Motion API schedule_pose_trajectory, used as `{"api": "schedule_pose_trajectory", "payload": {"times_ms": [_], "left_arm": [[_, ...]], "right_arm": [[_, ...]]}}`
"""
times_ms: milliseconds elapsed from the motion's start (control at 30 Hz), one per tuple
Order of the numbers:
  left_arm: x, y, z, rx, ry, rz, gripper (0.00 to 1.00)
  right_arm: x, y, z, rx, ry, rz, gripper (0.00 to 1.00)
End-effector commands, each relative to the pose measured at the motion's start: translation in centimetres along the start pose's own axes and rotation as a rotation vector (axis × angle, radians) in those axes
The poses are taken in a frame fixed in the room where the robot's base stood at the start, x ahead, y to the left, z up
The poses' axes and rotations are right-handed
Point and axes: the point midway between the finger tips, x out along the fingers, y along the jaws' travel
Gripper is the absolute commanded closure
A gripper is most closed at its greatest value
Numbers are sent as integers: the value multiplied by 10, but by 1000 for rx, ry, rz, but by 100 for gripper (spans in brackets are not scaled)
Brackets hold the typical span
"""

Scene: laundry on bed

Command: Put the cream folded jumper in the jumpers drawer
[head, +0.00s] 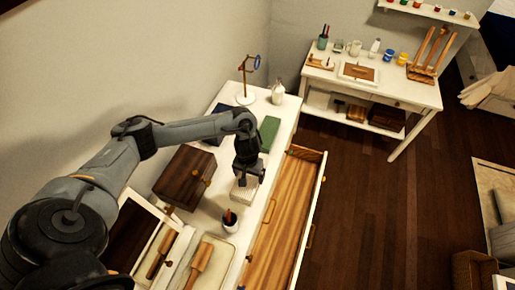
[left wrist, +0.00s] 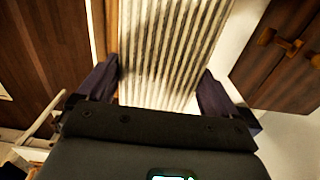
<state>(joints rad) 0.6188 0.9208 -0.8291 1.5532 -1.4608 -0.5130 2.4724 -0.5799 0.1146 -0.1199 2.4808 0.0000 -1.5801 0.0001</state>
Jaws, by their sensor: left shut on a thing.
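The cream folded jumper (head: 244,190) has a ribbed knit surface and is at the white dresser top, beside the open drawer. My left gripper (head: 248,178) is above it and shut on it. In the left wrist view the jumper (left wrist: 172,45) lies between the two dark fingers (left wrist: 157,90). I cannot tell whether its underside touches the dresser top. The open drawer (head: 285,215) has a bare wooden floor and looks empty; no label shows. My right gripper is not in view.
A green book (head: 269,133), a white bottle (head: 278,92) and a stand (head: 246,92) are behind. Open floor (head: 365,210) lies right of the drawer.

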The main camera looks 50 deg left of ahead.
Motion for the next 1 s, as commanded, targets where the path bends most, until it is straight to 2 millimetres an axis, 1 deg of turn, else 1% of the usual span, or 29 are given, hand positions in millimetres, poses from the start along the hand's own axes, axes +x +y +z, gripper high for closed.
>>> {"api": "schedule_pose_trajectory", "payload": {"times_ms": [33, 233, 367, 533, 700, 767, 867, 967, 1000], "left_arm": [[-5, 4, -1, 1, 2, 1, 56], [-13, 14, -6, 0, 3, 0, 56], [-25, 22, -16, 1, 6, 2, 56], [-48, 42, -32, 23, 9, 2, 56], [-78, 75, -45, 90, 10, 0, 56], [-90, 89, -47, 125, 9, 0, 56], [-109, 113, -46, 195, 9, 0, 56], [-127, 138, -38, 278, 7, -1, 56], [-135, 148, -33, 319, 6, 0, 56]], "right_arm": [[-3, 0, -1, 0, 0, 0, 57], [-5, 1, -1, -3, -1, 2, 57], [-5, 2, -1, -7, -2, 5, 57], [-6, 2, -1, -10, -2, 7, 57], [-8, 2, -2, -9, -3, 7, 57], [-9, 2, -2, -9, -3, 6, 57], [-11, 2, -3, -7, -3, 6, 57], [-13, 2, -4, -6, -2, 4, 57], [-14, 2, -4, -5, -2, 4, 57]]}}
